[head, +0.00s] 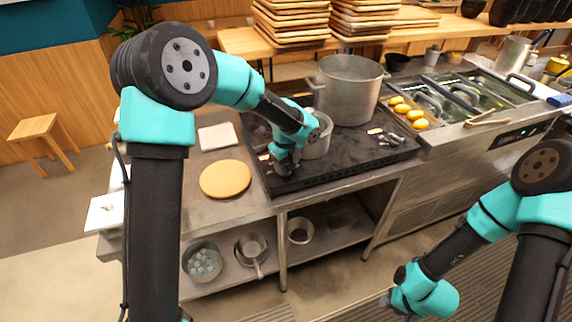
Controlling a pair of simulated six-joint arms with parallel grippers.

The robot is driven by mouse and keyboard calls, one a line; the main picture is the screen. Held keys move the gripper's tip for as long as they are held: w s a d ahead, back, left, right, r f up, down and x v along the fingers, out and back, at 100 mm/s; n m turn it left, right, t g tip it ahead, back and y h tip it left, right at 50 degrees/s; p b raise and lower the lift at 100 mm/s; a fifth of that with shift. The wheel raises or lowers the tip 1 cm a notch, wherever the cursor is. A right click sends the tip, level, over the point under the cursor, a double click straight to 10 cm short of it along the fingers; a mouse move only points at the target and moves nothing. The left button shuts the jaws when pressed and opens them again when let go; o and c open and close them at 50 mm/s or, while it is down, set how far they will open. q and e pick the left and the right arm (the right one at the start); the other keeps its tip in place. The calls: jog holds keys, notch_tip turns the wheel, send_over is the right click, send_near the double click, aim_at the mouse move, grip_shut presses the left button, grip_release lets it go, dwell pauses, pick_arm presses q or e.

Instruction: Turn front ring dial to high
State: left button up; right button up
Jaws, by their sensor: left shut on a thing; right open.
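The black stove top (352,160) stands on the steel counter. My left gripper (284,168) reaches down to the stove's front left part and is shut, apparently on the front ring dial. The dial is hidden behind the gripper, so its setting cannot be read. A smaller metal pot (319,143) sits on the stove just beyond my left wrist, and a large metal pot (348,88) stands behind it. My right gripper (388,300) is open and low at the bottom, in front of the counter, away from the stove.
A round tan board (225,179) and a pale square item (218,137) lie on the counter left of the stove. Yellow items (408,112) sit in a tray to the right. Pans and bowls (251,248) fill the lower shelf. Stacked wooden trays (292,22) stand behind.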

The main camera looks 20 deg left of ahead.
aim_at(286, 166)
pick_arm(q)
jog(key=o, duration=0.9)
jog(key=shift+r, duration=0.1)
notch_tip(286, 166, up, 17)
jog(key=shift+r, duration=0.15)
